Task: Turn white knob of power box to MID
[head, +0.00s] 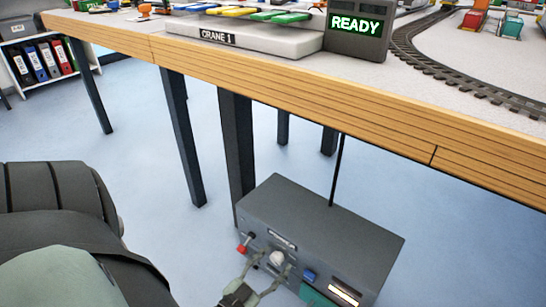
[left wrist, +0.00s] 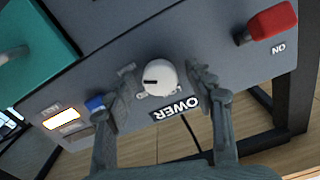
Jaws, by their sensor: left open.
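The grey power box (head: 320,228) stands below the table, with its controls on the front face. Its round white knob (head: 277,257) also shows in the left wrist view (left wrist: 158,80), close to the word POWER, whose first letter is hidden by a finger. A short black mark on the knob points left in the left wrist view; the scale marks around it are mostly hidden. My left gripper (head: 268,270) is open at the front of the box, one finger on either side of the knob. Finger contact with the knob cannot be told. My right gripper is not in view.
A red lever (left wrist: 272,21) labelled ON, a blue button (left wrist: 96,104), a lit yellow-white panel (left wrist: 61,118) and a teal part (left wrist: 32,60) flank the knob. The wooden table edge (head: 300,90) and dark legs (head: 184,140) stand above and behind the box.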

